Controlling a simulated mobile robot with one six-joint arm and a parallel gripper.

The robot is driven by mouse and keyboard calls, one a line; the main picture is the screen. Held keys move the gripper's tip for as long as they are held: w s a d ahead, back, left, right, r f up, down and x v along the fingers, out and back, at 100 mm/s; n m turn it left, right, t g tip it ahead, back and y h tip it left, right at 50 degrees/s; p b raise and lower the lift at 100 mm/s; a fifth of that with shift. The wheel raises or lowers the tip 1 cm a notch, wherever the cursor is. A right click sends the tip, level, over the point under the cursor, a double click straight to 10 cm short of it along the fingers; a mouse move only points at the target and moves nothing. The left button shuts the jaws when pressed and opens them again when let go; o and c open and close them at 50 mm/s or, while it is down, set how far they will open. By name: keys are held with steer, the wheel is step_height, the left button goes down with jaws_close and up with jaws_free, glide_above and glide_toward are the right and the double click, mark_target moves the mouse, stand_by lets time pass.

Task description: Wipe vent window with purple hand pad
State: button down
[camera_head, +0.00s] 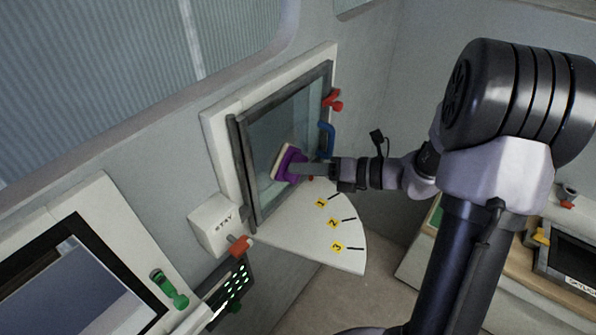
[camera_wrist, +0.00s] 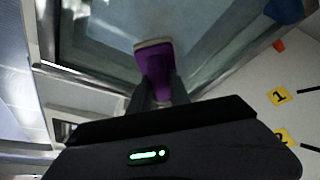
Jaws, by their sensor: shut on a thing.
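The vent window (camera_head: 262,150) is a glass pane in a dark frame, set in a pale surround on the wall. The purple hand pad (camera_head: 290,166) has a pale face turned to the glass, at the lower right part of the pane. My gripper (camera_head: 300,170) is shut on the pad. In the wrist view the purple pad (camera_wrist: 155,68) stands between my two fingers, with its pale edge at or close to the glass (camera_wrist: 110,30). I cannot tell whether it touches.
A quadrant plate (camera_head: 305,240) with yellow number tags juts out below. A blue handle (camera_head: 327,138) and red latch (camera_head: 333,100) are at the right edge.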

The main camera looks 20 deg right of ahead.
steer(key=w+d+r+p, duration=0.2)
steer(key=w+d+p, duration=0.2)
steer(key=w+d, duration=0.15)
steer(key=shift+s+a+f, duration=0.1)
steer(key=shift+s+a, duration=1.1)
steer(key=shift+a, duration=0.3)
steer(key=shift+s+a+f, duration=0.1)
steer(key=shift+s+a, duration=1.1)
steer(key=shift+a, duration=0.3)
steer(key=shift+s+a+f, duration=0.1)
steer(key=shift+s+a, duration=1.1)
steer(key=shift+a, duration=0.3)
steer(key=shift+r+p, duration=0.9)
steer(key=shift+p, duration=0.2)
steer(key=w+d+p, duration=0.2)
steer(key=w+d, duration=0.5)
steer(key=d, duration=0.2)
steer(key=shift+d, duration=0.25)
steer(key=s+d+p, duration=0.1)
steer(key=s+d, duration=0.2)
steer(key=s, duration=0.2)
steer(key=shift+d, duration=0.25)
